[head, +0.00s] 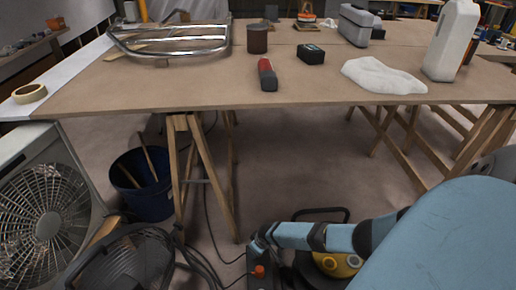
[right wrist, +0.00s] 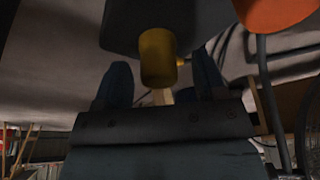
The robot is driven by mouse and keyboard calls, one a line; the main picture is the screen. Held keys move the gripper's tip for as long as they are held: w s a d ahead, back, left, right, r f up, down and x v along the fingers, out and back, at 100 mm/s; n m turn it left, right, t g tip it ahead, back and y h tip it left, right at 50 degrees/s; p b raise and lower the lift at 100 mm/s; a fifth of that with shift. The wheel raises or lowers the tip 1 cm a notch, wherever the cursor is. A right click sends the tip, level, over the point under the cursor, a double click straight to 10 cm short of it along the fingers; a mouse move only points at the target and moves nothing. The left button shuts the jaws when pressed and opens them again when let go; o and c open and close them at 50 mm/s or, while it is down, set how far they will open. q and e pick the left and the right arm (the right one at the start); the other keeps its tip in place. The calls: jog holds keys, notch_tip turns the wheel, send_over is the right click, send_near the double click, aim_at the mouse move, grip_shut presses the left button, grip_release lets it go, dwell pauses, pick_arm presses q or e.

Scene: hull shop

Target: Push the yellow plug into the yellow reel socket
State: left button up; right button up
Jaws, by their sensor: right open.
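My right arm reaches down from the right in the head view, its gripper (head: 258,262) low near the floor. In the right wrist view the right gripper (right wrist: 160,78) is open. A yellow cylindrical piece, seemingly the yellow plug (right wrist: 158,57), shows between or just beyond its fingertips, against a dark block (right wrist: 140,22). I cannot tell whether the fingers touch it. In the head view a reel with a yellow face (head: 338,264) stands on the floor just right of the gripper, partly hidden by my arm. Its socket cannot be made out clearly. My left gripper is not in view.
A dark box with an orange part (head: 259,271) sits at the gripper. Black cables (head: 205,262) lie left of it.

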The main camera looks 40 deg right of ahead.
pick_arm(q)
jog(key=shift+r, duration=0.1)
pick_arm(e)
jog(key=shift+f, duration=0.1)
jog(key=c, duration=0.9)
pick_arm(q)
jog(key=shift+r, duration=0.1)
pick_arm(e)
jog(key=shift+r+p, duration=0.35)
jog(key=shift+p, duration=0.05)
notch_tip(320, 180, up, 6)
jog(key=p, duration=0.4)
pick_arm(q)
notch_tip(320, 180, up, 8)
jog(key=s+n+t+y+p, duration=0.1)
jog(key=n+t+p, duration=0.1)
jog(key=p, duration=0.4)
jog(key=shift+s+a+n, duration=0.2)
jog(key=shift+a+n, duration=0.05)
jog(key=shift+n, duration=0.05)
pick_arm(e)
jog(key=shift+r, duration=6.65)
